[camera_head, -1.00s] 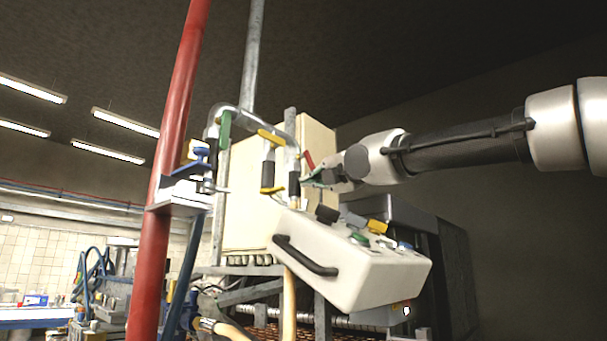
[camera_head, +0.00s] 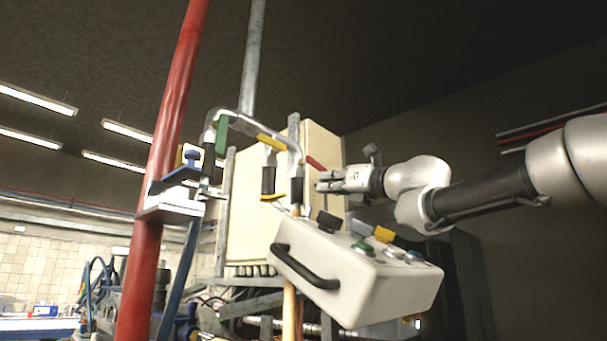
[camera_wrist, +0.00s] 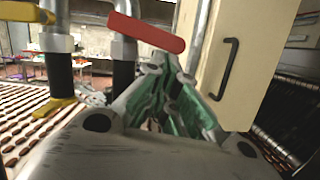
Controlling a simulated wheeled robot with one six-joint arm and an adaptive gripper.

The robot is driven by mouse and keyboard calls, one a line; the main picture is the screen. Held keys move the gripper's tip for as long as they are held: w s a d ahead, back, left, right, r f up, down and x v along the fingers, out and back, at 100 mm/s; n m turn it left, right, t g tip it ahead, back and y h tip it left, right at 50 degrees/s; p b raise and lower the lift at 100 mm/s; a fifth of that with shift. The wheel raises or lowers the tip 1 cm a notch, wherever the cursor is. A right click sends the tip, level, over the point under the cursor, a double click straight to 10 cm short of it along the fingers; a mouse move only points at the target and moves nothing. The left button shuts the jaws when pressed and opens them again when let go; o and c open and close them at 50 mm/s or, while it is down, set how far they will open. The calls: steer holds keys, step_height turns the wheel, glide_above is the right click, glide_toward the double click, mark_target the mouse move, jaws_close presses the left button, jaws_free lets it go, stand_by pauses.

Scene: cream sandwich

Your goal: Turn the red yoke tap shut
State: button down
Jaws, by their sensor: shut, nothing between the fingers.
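The red yoke tap (camera_head: 316,163) is a short red lever at the right end of a bent grey pipe. In the head view it slopes down to the right from its pivot. In the wrist view the red lever (camera_wrist: 147,33) lies across the upper middle, sloping slightly down to the right, just beyond my fingertips. My gripper (camera_head: 319,182) is shut and empty, just below and right of the lever. In the wrist view its green-padded fingers (camera_wrist: 174,72) converge under the lever's right end. I cannot tell whether they touch it.
Yellow handles (camera_head: 271,143) and a green handle (camera_head: 222,135) sit on the same pipework. A white control box (camera_head: 350,280) with a black handle hangs below my gripper. A cream cabinet (camera_head: 323,143) stands behind. A red pole (camera_head: 165,150) rises at left.

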steer(key=shift+w+d+r+n+g, duration=0.15)
steer(key=shift+r+n, duration=0.05)
steer(key=shift+n, duration=0.35)
steer(key=shift+w+d+r+n+g, duration=0.15)
steer(key=shift+r+n, duration=0.05)
steer(key=shift+n, duration=0.35)
